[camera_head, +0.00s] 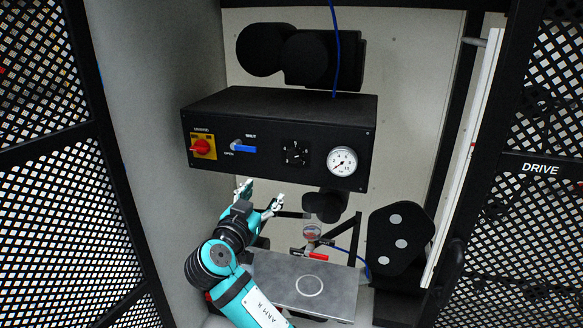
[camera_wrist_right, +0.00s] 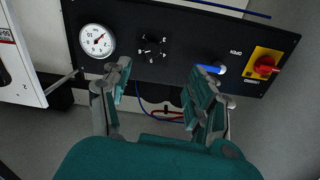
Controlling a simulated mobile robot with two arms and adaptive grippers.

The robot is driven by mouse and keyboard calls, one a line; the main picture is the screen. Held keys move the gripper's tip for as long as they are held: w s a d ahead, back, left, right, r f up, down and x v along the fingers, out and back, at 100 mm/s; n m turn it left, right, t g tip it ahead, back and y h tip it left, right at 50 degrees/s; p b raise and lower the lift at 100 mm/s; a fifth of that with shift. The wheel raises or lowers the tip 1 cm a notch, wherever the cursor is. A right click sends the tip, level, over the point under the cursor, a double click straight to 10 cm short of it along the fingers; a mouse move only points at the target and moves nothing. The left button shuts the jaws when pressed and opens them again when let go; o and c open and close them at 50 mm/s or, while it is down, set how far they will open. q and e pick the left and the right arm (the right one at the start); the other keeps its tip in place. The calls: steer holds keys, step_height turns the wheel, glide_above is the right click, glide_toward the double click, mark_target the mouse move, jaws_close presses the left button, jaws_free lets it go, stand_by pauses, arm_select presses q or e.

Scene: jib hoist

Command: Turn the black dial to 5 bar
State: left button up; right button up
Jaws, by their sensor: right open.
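The black dial (camera_head: 295,153) is on the front of a black control box, with white marks around it. In the right wrist view the dial (camera_wrist_right: 151,46) is near the top, beyond the fingertips. The white round pressure gauge (camera_head: 342,161) sits right of the dial in the head view; it also shows in the right wrist view (camera_wrist_right: 97,40). Its reading is too small to tell. My right gripper (camera_head: 262,194) is open and empty, below and in front of the box, apart from the dial. It also shows in the right wrist view (camera_wrist_right: 161,78). My left gripper is out of view.
The box also carries a blue-handled valve (camera_head: 243,149) and a red switch on a yellow plate (camera_head: 202,146). Below are a grey metal plate (camera_head: 268,281) and a small red-handled valve (camera_head: 317,256). Mesh doors (camera_head: 70,215) flank the cabinet. A blue cable (camera_head: 336,50) hangs above.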

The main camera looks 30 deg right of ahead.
steer(key=r+m, duration=0.1)
steer(key=r, duration=0.1)
steer(key=p, duration=0.5)
glide_toward(293, 157)
steer(key=shift+h, duration=0.3)
steer(key=x, duration=0.8)
steer(key=shift+w+f, duration=0.15)
steer(key=shift+f, duration=0.05)
steer(key=shift+w+d+f, duration=0.1)
steer(key=shift+w+d, duration=0.15)
steer(key=shift+d, duration=0.05)
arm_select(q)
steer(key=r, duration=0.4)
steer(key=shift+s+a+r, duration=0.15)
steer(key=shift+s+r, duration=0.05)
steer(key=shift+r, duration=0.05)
arm_select(e)
steer(key=c, duration=1.1)
